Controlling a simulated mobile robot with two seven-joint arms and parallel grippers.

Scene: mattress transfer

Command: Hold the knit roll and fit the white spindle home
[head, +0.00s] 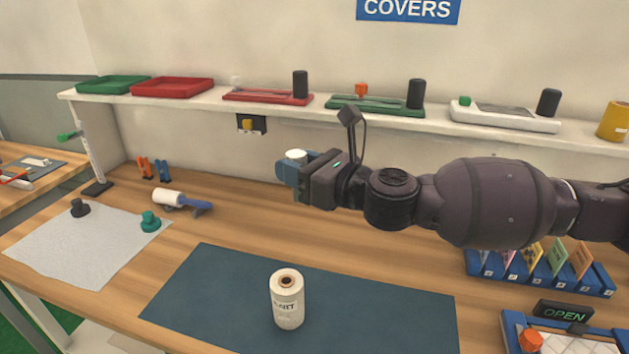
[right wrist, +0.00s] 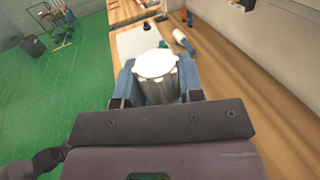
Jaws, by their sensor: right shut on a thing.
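The knit roll (head: 288,302) stands upright on the dark blue mat (head: 210,290), with its open core facing up and dark print on its side. My right gripper (head: 291,176) is above the bench, behind and above the roll, apart from it. It is shut on the white spindle (right wrist: 157,72), whose round white top and ribbed side show between the blue fingers in the right wrist view. In the head view only the spindle's white top (head: 296,155) shows above the fingers. My left gripper is in neither view.
A lint roller (head: 180,199) and a grey cloth (head: 85,245) with two knobs lie at the left. Trays and several fixtures line the shelf (head: 205,98) behind my right arm. A blue card rack (head: 540,270) and an OPEN sign (head: 563,311) stand at the right.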

